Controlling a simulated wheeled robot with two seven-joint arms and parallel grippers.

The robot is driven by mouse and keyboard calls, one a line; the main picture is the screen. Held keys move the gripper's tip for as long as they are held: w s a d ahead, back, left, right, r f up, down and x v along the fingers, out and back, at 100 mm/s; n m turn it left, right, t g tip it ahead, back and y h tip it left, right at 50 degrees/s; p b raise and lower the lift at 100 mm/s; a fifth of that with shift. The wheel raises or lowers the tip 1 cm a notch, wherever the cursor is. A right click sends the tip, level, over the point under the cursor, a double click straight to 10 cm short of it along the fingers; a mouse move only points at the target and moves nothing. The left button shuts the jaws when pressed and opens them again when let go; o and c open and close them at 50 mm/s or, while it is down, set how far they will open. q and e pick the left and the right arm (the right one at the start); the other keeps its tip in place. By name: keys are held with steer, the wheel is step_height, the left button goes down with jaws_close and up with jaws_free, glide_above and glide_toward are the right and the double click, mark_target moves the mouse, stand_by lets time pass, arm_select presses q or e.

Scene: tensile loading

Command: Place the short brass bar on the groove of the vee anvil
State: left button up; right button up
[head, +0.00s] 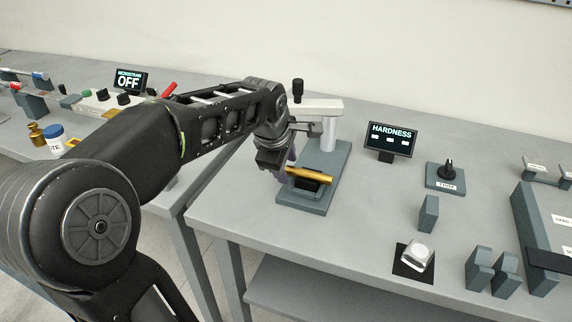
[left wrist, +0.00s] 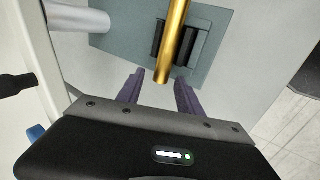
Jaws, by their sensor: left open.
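The short brass bar (head: 310,175) lies along the top of the black vee anvil (head: 308,187), on the grey base of the hardness tester. In the left wrist view the bar (left wrist: 172,40) runs between the two dark ridges of the anvil (left wrist: 192,46), in line with the groove. Whether it is fully seated is hard to tell. My left gripper (head: 284,168) is open at the bar's left end. In the left wrist view its purple fingers (left wrist: 160,90) stand apart on either side of the bar's near end, not closed on it. My right gripper is not in view.
The tester's base plate (head: 342,160) carries a light column (head: 328,133) and an overhead arm (head: 318,105) close to my gripper. The HARDNESS screen (head: 391,140), a knob block (head: 446,175) and grey blocks (head: 429,214) stand to the right. Bare bench (head: 360,240) lies in front.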

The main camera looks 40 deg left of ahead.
arm_select(q)
steer(key=v, duration=1.2)
steer(key=shift+p, duration=0.3)
steer(key=shift+w, duration=0.1)
